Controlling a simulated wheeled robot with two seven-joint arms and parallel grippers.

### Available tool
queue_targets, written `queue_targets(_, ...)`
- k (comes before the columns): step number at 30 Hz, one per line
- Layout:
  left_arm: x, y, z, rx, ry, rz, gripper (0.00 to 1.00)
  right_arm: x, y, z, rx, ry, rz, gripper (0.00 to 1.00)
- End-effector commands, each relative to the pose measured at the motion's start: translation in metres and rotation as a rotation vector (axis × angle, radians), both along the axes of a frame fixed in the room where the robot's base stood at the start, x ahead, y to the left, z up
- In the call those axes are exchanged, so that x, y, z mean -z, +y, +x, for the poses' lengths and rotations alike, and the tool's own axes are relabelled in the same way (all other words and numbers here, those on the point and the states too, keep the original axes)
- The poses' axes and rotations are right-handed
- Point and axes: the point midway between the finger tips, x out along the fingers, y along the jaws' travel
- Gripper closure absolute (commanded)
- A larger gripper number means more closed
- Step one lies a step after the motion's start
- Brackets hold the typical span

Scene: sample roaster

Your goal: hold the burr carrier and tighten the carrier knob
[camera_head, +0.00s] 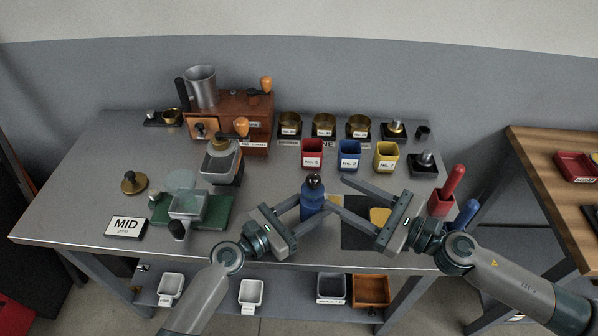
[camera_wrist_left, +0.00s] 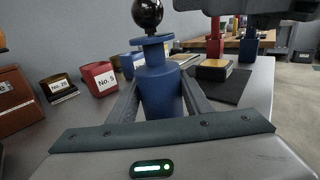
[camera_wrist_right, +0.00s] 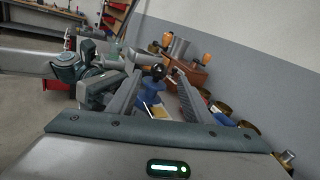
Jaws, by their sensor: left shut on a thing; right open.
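The burr carrier (camera_head: 312,201) is a blue cylinder with a collar, standing upright near the table's front edge. A round black carrier knob (camera_head: 313,181) sits on its top. In the left wrist view the carrier (camera_wrist_left: 162,92) stands between my left fingers, with the knob (camera_wrist_left: 147,14) above them. My left gripper (camera_head: 313,208) is shut on the carrier's body. My right gripper (camera_head: 335,193) is open and empty, close to the carrier's right side. In the right wrist view the knob (camera_wrist_right: 158,71) shows between the spread fingers. The carrier's base is partly hidden by the fingers.
A dark mat (camera_head: 356,236) with a yellow block (camera_head: 380,216) lies under my right gripper. Red (camera_head: 312,153), blue (camera_head: 349,155) and yellow (camera_head: 386,157) cups stand behind. Red (camera_head: 447,193) and blue (camera_head: 466,214) handled tools stand right. A green base (camera_head: 217,212) is left.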

Motion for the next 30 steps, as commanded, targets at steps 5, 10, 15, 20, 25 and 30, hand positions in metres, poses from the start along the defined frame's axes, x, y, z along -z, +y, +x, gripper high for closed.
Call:
queue_targets(5, -0.001, 0.000, 0.000, 0.000, -0.001, -0.002, 0.90, 0.003, 0.001, -0.002, 0.003, 0.010, 0.003, 0.54)
queue_targets(10, -0.001, 0.000, 0.000, 0.000, -0.001, -0.002, 0.90, 0.003, 0.001, -0.002, 0.004, 0.010, 0.003, 0.54)
queue_targets(15, -0.001, 0.000, 0.000, 0.000, -0.001, -0.002, 0.90, 0.003, 0.002, 0.000, 0.003, 0.008, 0.004, 0.54)
queue_targets(20, -0.001, 0.000, 0.000, 0.000, -0.001, -0.002, 0.90, 0.002, 0.008, 0.003, 0.002, 0.009, 0.005, 0.54)
queue_targets(25, -0.001, 0.000, 0.000, 0.000, -0.001, -0.002, 0.90, 0.002, 0.019, 0.011, 0.003, 0.007, 0.005, 0.54)
queue_targets(30, -0.001, 0.000, 0.000, 0.000, -0.001, -0.002, 0.90, 0.001, 0.036, 0.021, 0.002, 0.007, 0.006, 0.54)
